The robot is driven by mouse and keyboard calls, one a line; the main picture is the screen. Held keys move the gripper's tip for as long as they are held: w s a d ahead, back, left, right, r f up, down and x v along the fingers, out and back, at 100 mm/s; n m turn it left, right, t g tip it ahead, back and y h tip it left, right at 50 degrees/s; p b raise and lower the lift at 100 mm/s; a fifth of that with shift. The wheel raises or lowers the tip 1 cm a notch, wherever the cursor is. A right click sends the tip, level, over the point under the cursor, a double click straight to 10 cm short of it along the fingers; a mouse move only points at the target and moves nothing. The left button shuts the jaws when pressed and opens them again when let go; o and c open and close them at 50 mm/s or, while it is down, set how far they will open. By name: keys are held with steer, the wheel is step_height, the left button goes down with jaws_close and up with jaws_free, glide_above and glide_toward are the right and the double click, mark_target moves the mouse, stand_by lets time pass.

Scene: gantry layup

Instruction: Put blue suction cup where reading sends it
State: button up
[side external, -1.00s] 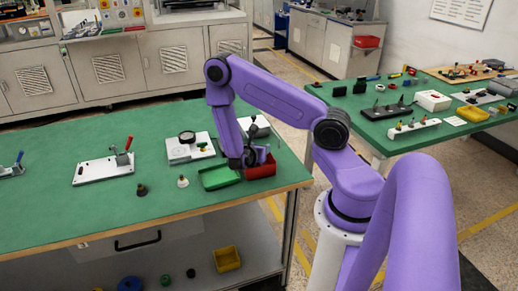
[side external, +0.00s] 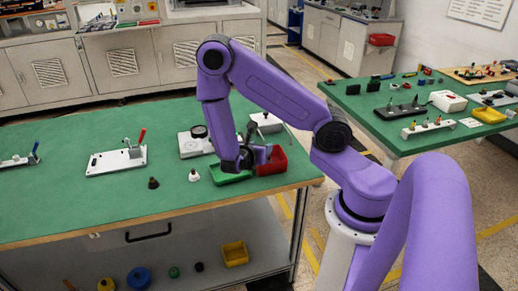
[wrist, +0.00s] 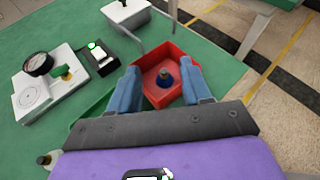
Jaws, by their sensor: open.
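A blue suction cup (wrist: 164,78) stands in the red tray (wrist: 182,55), seen in the wrist view. My gripper (wrist: 162,70) is open, with one finger on each side of the cup; I cannot tell if either touches it. In the side external view my gripper (side external: 246,160) is low beside the red tray (side external: 278,163), and the cup cannot be made out. The green tray (side external: 229,178) lies left of the red one. A round gauge (wrist: 39,64) is on a white plate, with a small black device (wrist: 99,57) beside it; neither reading is legible.
A black cup-like part (side external: 153,183) and a white one (side external: 194,176) stand near the front edge. A white clamp fixture (side external: 117,161) is further left. A grey-white box (side external: 266,122) stands behind the trays. The table's right edge is close to the red tray.

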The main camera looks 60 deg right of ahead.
steer(key=s+a+r+m+y, duration=0.3)
steer(key=s+a+r+y, duration=0.3)
steer(key=a, duration=0.4)
steer(key=s+a+r+m+g+y, duration=0.1)
steer(key=s+a+r+m+y, duration=0.3)
steer(key=s+a+r+y, duration=0.3)
steer(key=s+a+y, duration=0.1)
steer(key=s+a, duration=0.3)
steer(key=shift+s+r+m, duration=0.15)
steer(key=shift+s+m, duration=0.05)
steer(key=shift+m, duration=0.1)
